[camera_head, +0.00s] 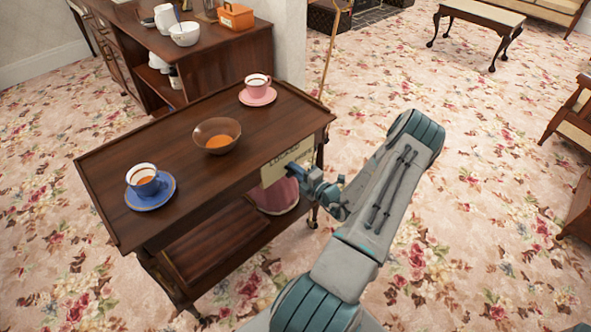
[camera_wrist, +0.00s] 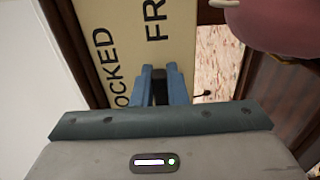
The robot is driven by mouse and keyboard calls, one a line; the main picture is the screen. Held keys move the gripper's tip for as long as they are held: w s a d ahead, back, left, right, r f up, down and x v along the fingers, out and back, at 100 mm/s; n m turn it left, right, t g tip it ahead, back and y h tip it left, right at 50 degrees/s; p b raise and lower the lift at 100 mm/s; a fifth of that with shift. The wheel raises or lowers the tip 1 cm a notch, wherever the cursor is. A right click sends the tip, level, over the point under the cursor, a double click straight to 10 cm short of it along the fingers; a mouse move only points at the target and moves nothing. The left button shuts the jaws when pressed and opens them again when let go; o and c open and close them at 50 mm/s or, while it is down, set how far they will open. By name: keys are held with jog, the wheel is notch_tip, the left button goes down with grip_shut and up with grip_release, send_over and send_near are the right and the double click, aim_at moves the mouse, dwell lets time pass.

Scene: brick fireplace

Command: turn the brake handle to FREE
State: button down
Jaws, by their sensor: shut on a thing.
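A wooden tea trolley (camera_head: 165,150) has a cream label plate (camera_head: 272,173) on its side. In the wrist view the plate (camera_wrist: 97,20) shows the partly hidden words "OCKED" and "FR". The brake handle (camera_wrist: 160,90) is a small dark piece between my blue fingers; most of it is hidden. My gripper (camera_wrist: 160,72) is shut on it, close against the plate. In the head view my gripper (camera_head: 297,173) is at the trolley's right side, and the handle cannot be made out. The handle's exact angle is hard to tell.
On the trolley top stand a blue cup (camera_head: 145,181) on a saucer, a brown bowl (camera_head: 217,137) and a pink cup (camera_head: 257,85). A pink object (camera_head: 275,195) sits below the plate, near my gripper. A sideboard (camera_head: 225,55) stands behind. Carpet is open to the right.

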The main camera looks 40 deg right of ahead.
jog(key=shift+f, duration=0.1)
jog(key=c, duration=1.4)
grip_release()
jog(key=shift+c, duration=0.2)
jog(key=s+d, duration=0.1)
jog(key=s, duration=1.3)
jog(key=shift+w, duration=0.1)
